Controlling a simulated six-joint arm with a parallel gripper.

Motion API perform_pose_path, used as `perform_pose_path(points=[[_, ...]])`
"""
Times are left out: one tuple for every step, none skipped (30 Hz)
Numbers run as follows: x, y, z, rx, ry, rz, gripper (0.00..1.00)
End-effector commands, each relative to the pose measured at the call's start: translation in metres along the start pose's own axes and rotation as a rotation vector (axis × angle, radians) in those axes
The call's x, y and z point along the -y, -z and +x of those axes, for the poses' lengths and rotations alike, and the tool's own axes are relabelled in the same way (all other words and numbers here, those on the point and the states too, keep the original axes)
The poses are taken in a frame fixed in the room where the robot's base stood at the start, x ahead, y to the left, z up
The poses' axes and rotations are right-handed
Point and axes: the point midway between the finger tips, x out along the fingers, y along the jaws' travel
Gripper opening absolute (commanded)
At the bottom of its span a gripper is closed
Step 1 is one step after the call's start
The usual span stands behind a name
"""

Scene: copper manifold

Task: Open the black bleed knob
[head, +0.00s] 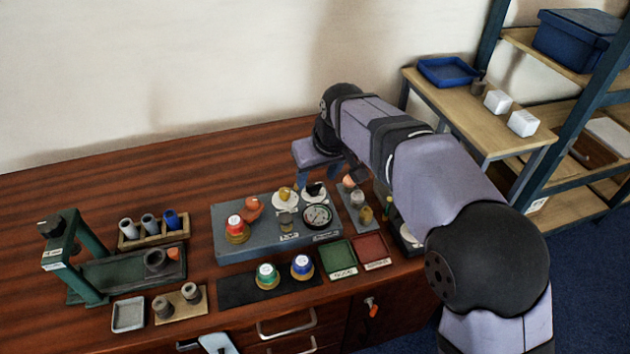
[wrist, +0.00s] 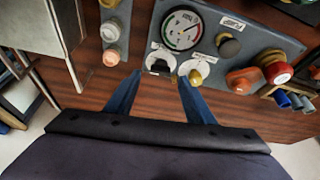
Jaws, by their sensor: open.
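The black bleed knob (head: 314,188) sits on a white round plate at the back right of the grey manifold block (head: 232,243). In the wrist view the black knob (wrist: 160,66) shows on its white plate, between my fingertips in the picture. My gripper (wrist: 159,77) is open, with one blue finger on each side of the knob. I cannot tell whether the fingers touch it or how far above it they are.
A brass knob (wrist: 197,74) on its own white plate is close to the right finger. A pressure gauge (wrist: 181,30), a grey knob (wrist: 229,46) and a red knob (wrist: 277,71) are also on the block. A small rack (wrist: 112,30) stands left. Green (head: 338,272) and red trays (head: 383,262) lie in front.

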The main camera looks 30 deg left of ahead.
Motion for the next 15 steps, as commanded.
perform_pose_path(points=[[0.000, -0.001, 0.008, 0.002, 0.000, 0.000, 0.48], [0.000, -0.001, 0.012, 0.002, 0.000, 0.000, 0.48], [0.000, -0.001, 0.016, 0.002, 0.000, 0.000, 0.48], [0.000, -0.001, 0.019, 0.002, 0.000, 0.000, 0.48], [0.000, 0.000, 0.022, 0.001, 0.000, 0.000, 0.48], [0.000, 0.000, 0.025, 0.000, 0.000, 0.000, 0.48], [0.000, 0.000, 0.027, 0.000, 0.000, 0.000, 0.48], [0.000, 0.000, 0.029, 0.000, 0.000, 0.000, 0.48], [0.000, 0.000, 0.031, 0.000, 0.000, 0.000, 0.48], [0.000, 0.000, 0.032, 0.000, 0.000, 0.000, 0.48], [0.000, 0.000, 0.033, 0.000, 0.000, 0.000, 0.48], [0.000, 0.000, 0.034, 0.000, 0.000, 0.000, 0.48], [0.000, 0.000, 0.034, -0.001, 0.000, 0.000, 0.48], [0.000, 0.000, 0.034, -0.001, 0.000, 0.000, 0.48], [0.000, 0.000, 0.034, -0.001, 0.000, 0.000, 0.48]])
